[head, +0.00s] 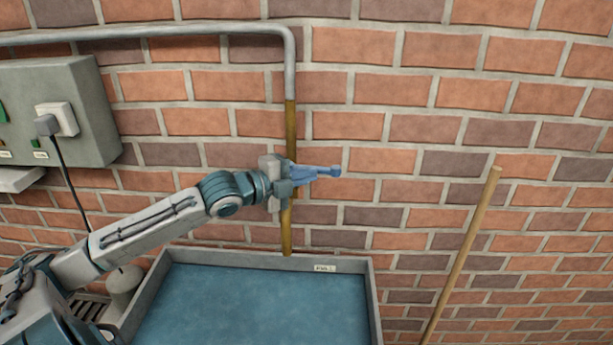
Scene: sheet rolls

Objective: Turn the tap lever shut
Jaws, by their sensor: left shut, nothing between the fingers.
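My left gripper (334,171) reaches in from the left, in front of the brass-coloured pipe (290,130). Its slim blue fingers look closed together and point right, across the pipe. I cannot make out a separate tap lever. The tap's part of the pipe is covered by the gripper, and I cannot tell whether the fingers touch it. The pipe runs down from a grey pipe (289,70) to the back edge of a basin. My right gripper is not in view.
The grey-rimmed basin (374,300) with a blue inside stands below the pipe. A wooden pole (460,255) leans on the brick wall at right. A grey box (85,95) with a plugged-in cord is at left.

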